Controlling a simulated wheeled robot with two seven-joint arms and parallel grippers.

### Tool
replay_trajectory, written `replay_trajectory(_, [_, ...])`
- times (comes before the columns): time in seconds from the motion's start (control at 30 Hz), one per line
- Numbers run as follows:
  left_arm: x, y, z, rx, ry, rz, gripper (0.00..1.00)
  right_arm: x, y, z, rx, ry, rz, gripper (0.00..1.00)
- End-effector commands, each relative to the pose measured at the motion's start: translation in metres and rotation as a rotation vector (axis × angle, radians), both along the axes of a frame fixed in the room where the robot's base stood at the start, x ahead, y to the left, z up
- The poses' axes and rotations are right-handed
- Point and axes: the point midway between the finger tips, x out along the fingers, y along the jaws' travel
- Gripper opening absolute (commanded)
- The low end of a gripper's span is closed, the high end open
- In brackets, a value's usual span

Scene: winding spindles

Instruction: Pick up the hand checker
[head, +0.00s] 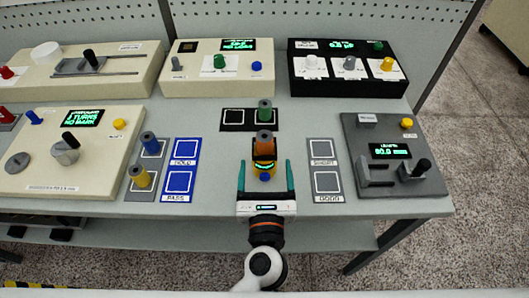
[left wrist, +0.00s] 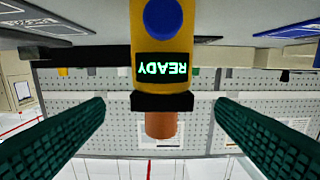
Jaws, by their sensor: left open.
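The hand checker (head: 265,166) stands at the middle front of the table, a yellow body with a blue button, a small display, a black collar and an orange end. In the left wrist view the hand checker (left wrist: 160,20) fills the upper middle, and its display reads READY, upside down. My left gripper (head: 266,174) is open, with a teal finger on each side of the checker. In the left wrist view my left gripper (left wrist: 160,112) shows clear gaps between both fingers and the checker. My right gripper is in no view.
A green-topped spindle (head: 264,112) stands just behind the checker by black pads. Grey pads (head: 325,182) and a grey gauge (head: 393,150) stand right. Several machines line the back.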

Motion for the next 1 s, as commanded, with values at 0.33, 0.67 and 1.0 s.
replay_trajectory(0.33, [0.036, 0.001, 0.002, 0.003, -0.002, 0.001, 0.79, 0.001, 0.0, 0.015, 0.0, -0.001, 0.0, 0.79])
replay_trajectory(0.67, [0.078, 0.002, -0.002, 0.003, 0.0, -0.001, 0.79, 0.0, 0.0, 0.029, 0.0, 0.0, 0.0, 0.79])
replay_trajectory(1.0, [0.08, 0.002, -0.003, 0.002, 0.0, -0.001, 0.64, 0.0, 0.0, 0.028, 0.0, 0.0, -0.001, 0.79])
